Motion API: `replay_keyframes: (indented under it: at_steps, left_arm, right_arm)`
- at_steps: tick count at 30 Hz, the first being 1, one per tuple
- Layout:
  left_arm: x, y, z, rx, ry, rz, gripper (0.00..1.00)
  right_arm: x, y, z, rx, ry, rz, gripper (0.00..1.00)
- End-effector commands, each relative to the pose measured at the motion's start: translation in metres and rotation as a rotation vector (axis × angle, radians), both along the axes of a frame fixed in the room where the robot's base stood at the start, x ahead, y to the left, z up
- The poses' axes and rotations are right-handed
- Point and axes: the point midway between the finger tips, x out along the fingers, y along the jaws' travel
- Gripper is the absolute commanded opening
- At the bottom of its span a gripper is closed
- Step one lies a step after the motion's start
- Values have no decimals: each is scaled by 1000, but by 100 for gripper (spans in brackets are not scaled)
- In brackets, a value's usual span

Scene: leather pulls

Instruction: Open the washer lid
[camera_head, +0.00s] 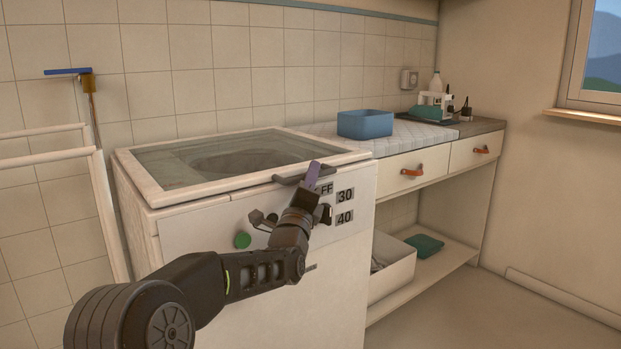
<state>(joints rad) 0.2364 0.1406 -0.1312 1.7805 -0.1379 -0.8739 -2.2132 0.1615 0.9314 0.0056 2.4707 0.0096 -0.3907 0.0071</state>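The white washer (175,235) stands at the left with its lid (165,168) lying shut on top. The lid has a pale frame and a glass pane, and a round drum opening shows dimly through it. A dark handle (289,179) sits at the lid's front edge. My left gripper (315,174) is in front of the washer's front panel, with a purple-grey finger upright right beside the handle. I cannot tell whether it touches the handle or how far its fingers are apart. My arm hides part of the panel. My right gripper is not in view.
A green button (242,240) and dials marked 30 and 40 are on the front panel. To the right is a counter (445,131) with a blue bin (365,124) close to the washer. Drawers with leather pulls (412,172) are below. The floor at right is clear.

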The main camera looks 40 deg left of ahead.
Motion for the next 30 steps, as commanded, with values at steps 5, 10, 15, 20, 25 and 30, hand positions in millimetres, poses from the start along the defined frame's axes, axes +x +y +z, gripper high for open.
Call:
replay_keyframes:
  at_steps: [5,10,15,20,25,30]
  left_arm:
    - [0,0,0,0,0,0,23]
    - [0,0,0,0,0,0,9]
    - [0,0,0,0,0,0,0]
    - [0,0,0,0,0,0,0]
    - [0,0,0,0,0,0,0]
    - [0,0,0,0,0,0,0]
  right_arm:
    - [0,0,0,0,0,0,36]
    - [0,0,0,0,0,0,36]
    - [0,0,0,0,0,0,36]
    - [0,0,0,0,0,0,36]
    - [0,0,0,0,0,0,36]
    - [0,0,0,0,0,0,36]
